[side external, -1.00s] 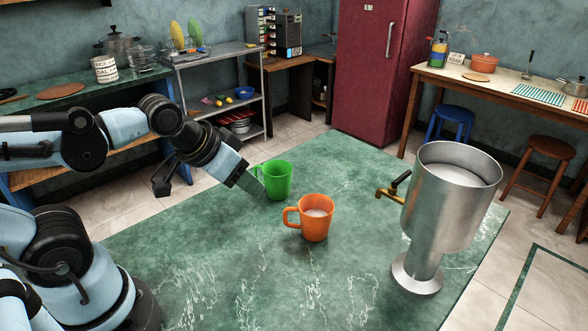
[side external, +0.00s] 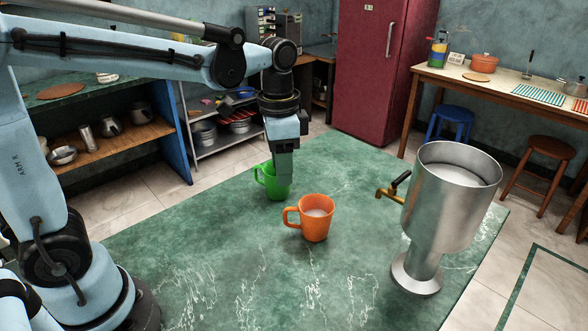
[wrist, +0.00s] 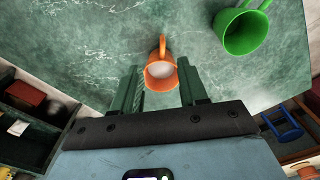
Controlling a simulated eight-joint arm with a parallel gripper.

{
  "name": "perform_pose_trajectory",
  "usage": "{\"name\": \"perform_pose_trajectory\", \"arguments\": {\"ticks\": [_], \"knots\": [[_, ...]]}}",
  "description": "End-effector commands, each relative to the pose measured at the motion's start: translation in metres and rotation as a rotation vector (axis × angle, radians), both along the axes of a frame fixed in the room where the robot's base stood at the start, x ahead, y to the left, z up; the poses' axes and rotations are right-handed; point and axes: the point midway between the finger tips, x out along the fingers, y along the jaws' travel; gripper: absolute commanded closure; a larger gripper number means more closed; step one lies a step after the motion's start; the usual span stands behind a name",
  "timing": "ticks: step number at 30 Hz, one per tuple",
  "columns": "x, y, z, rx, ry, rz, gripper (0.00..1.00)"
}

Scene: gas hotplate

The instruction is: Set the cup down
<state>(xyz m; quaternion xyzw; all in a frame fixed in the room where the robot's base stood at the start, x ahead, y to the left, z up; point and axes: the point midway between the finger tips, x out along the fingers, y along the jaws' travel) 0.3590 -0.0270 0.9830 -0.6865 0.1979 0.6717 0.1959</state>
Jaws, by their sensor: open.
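An orange cup (side external: 316,222) stands upright on the green marbled table (side external: 215,240), with white content inside. It also shows in the wrist view (wrist: 160,73), beyond and between my fingers, with its handle toward the top of the picture. A green cup (side external: 269,187) stands upright behind it to the left; in the wrist view the green cup (wrist: 243,30) is at the upper right. My gripper (side external: 283,172) points down and overlaps the green cup's right side in the side view. In the wrist view my gripper (wrist: 160,78) is open, with nothing held between its fingers.
A tall metal dispenser (side external: 440,205) with a brass tap (side external: 388,193) and white content stands on the right part of the table. The table's front and left areas are clear. Shelves, a red fridge (side external: 375,70) and stools stand beyond the table.

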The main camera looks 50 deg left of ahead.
Motion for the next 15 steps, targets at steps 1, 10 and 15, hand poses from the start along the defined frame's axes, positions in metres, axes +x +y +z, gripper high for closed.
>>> {"name": "perform_pose_trajectory", "arguments": {"ticks": [1, 10, 15], "knots": [[0.002, -0.001, -0.001, 0.0, 0.013, -0.013, 0.57], [0.003, -0.001, -0.029, 0.002, 0.026, -0.025, 0.57], [0.003, -0.002, -0.053, 0.001, 0.025, -0.024, 0.57]]}}
